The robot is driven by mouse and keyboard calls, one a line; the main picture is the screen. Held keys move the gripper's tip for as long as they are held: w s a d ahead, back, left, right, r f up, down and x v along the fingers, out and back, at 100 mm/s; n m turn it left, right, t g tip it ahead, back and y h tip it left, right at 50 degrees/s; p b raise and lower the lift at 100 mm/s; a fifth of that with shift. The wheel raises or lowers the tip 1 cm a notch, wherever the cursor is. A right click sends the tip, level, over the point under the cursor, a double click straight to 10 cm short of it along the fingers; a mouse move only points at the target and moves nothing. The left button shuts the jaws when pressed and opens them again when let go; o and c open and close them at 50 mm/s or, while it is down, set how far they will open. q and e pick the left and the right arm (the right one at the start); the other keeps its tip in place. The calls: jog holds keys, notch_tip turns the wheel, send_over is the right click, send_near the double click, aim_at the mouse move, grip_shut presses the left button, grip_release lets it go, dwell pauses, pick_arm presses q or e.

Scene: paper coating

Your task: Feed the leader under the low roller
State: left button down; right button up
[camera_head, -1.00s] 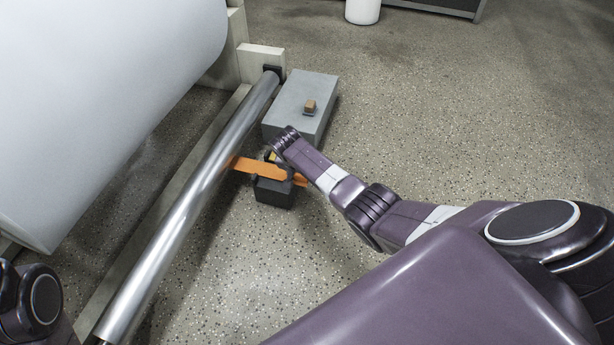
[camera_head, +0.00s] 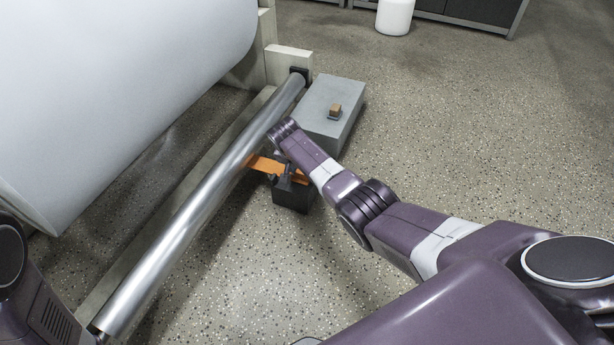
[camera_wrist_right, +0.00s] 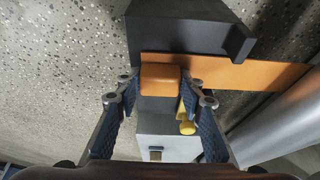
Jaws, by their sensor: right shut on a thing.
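The leader is a flat orange strip (camera_head: 264,165) that meets the low roller (camera_head: 190,215), a long shiny metal cylinder, near its far end. How far it reaches under the roller is hidden. In the right wrist view the strip (camera_wrist_right: 265,75) runs right toward the roller (camera_wrist_right: 295,130), with a thicker orange end piece (camera_wrist_right: 160,77). My right gripper (camera_wrist_right: 160,83) is shut on this end piece, one finger on each side. In the head view my right gripper (camera_head: 284,170) is partly hidden by its own wrist, beside a dark block (camera_head: 292,196). My left gripper is out of view.
A grey box (camera_head: 343,97) with a small brown block (camera_head: 335,109) on it stands by the roller's far end. A large white paper roll (camera_head: 110,90) hangs at left. A yellow knob (camera_wrist_right: 187,128) shows under my right gripper. Speckled floor (camera_head: 450,110) is clear at right.

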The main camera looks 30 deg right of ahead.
jog(key=shift+w+a, duration=0.1)
jog(key=shift+a, duration=0.05)
dwell(0.5)
jog(key=o, duration=1.3)
jog(key=shift+f, duration=0.1)
jog(key=shift+c, duration=0.2)
jog(key=v, duration=1.2)
